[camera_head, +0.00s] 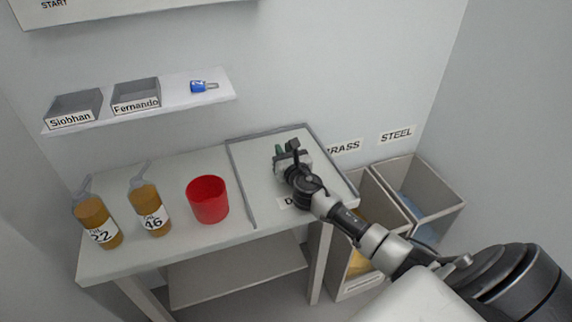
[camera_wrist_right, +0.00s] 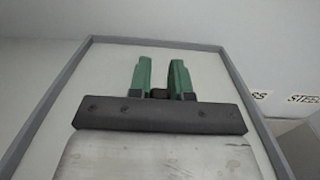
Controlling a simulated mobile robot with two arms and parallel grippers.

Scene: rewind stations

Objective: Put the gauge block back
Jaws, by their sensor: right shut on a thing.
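My right gripper (camera_head: 280,150) reaches over the grey-rimmed section (camera_head: 240,180) at the right end of the table. In the right wrist view its two green fingers (camera_wrist_right: 160,75) stand a small gap apart, with the grey rim (camera_wrist_right: 150,43) beyond them. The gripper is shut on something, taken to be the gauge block. The block itself cannot be made out between the fingers; it is pale on pale or hidden. My left gripper is not in view. A label starting with "D" on the section is partly covered by my right arm.
A red cup (camera_head: 208,200) and oil bottles marked 22 (camera_head: 98,222) and 46 (camera_head: 150,210) stand on the table's left. The shelf (camera_head: 160,112) above holds trays for Siobhan (camera_head: 72,108) and Fernando (camera_head: 136,96) and a blue tagged item (camera_head: 203,86). BRASS and STEEL bins (camera_head: 440,205) stand right.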

